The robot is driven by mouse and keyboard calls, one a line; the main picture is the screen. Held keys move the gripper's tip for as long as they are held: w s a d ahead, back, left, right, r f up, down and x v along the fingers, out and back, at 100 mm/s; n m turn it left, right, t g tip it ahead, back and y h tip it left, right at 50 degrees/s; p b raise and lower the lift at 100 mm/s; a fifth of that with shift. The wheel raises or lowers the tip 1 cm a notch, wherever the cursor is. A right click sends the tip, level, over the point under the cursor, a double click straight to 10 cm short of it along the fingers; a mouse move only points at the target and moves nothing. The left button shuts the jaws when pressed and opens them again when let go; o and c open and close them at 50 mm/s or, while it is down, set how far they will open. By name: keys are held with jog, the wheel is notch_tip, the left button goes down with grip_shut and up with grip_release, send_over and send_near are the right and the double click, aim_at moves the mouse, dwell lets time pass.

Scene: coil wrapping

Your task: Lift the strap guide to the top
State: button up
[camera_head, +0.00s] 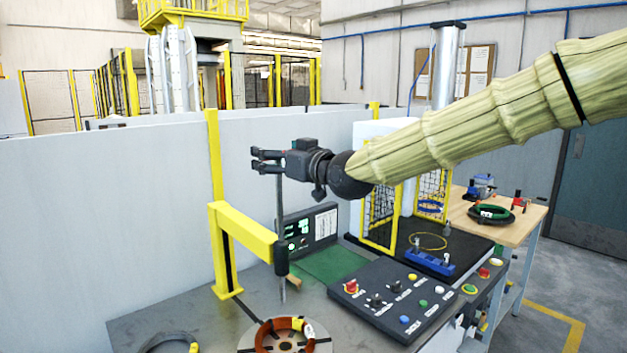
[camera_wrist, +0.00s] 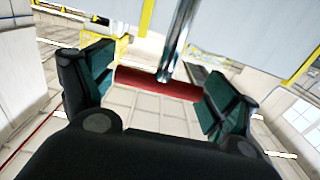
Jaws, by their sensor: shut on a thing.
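The strap guide is a thin upright metal rod (camera_head: 281,210) that runs down past the end of a yellow bracket arm (camera_head: 245,235). Its lower end hangs above the round turntable with an orange-brown coil (camera_head: 272,338). My gripper (camera_head: 257,161) is level with the rod's top, high above the table. The handle is hard to make out in the head view.
A black control panel (camera_head: 395,300) with buttons is on the table at right. A display box (camera_head: 310,232) stands behind the bracket. A grey ring (camera_head: 165,340) lies at front left. A pale partition wall (camera_head: 100,225) runs behind the table. A wooden bench (camera_head: 515,230) is further right.

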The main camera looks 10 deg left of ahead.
jog(key=shift+r, duration=2)
jog(key=shift+w+r, duration=0.1)
jog(key=o, duration=1.3)
jog(key=shift+c, duration=0.2)
jog(key=shift+f, duration=0.25)
jog(key=shift+s+d, duration=0.2)
jog(key=shift+s, duration=0.05)
jog(key=v, duration=1.1)
jog(key=shift+s+d, duration=0.2)
jog(key=shift+r, duration=0.1)
